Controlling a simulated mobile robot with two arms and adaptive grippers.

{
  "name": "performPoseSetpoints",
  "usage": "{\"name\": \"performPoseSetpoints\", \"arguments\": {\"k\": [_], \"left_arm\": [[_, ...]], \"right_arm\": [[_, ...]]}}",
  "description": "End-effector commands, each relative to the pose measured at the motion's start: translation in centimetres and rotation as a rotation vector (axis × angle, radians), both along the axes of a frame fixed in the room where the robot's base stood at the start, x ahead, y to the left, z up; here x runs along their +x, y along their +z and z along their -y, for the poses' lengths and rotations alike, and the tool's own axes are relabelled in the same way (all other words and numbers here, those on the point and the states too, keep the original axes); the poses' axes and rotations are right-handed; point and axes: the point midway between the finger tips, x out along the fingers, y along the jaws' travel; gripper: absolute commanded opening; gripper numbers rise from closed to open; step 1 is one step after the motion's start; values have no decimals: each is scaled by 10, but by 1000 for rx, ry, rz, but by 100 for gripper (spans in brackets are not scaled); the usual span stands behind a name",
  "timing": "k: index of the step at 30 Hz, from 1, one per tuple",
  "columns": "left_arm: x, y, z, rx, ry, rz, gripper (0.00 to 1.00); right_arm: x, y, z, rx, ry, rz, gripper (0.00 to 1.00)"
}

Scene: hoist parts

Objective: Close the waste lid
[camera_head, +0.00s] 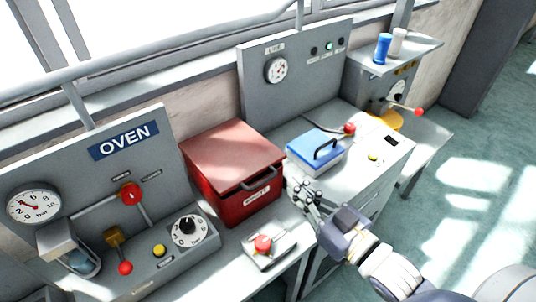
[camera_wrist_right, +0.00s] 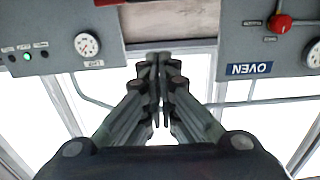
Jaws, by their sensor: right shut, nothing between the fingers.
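The waste box (camera_head: 240,203) is a red bin with a small white label on its front, standing on the bench in the middle of the head view. Its red lid (camera_head: 232,152) lies flat on top, with a dark handle (camera_head: 262,179) along the front edge; I see no clear gap under it. My right gripper (camera_head: 299,190) is shut and empty, just right of the box's front corner and apart from the handle. My left gripper is not in view.
The oven panel (camera_head: 88,180) with gauge and levers stands left of the box. A blue lidded container (camera_head: 315,151) sits on the bench to the right, near my right gripper. A red button unit (camera_head: 270,246) lies in front. Open floor (camera_head: 470,170) is at right.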

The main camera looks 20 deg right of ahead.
Motion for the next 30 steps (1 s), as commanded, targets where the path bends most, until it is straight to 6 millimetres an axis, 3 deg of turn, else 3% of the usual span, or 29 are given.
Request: {"name": "performPoseSetpoints", "arguments": {"k": [1, 3, 11, 17, 30], "left_arm": [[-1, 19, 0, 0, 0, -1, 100], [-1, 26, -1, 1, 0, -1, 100], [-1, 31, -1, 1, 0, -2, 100], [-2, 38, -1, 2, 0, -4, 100], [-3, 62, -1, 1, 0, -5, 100]], "right_arm": [[-5, 16, 0, -18, 4, -41, 0], [-9, 19, 2, -36, 4, -85, 0], [-8, 18, 2, -52, -1, -135, 0], [12, 16, -6, -52, 0, -131, 0], [77, 6, -29, -52, -1, -132, 0]]}}
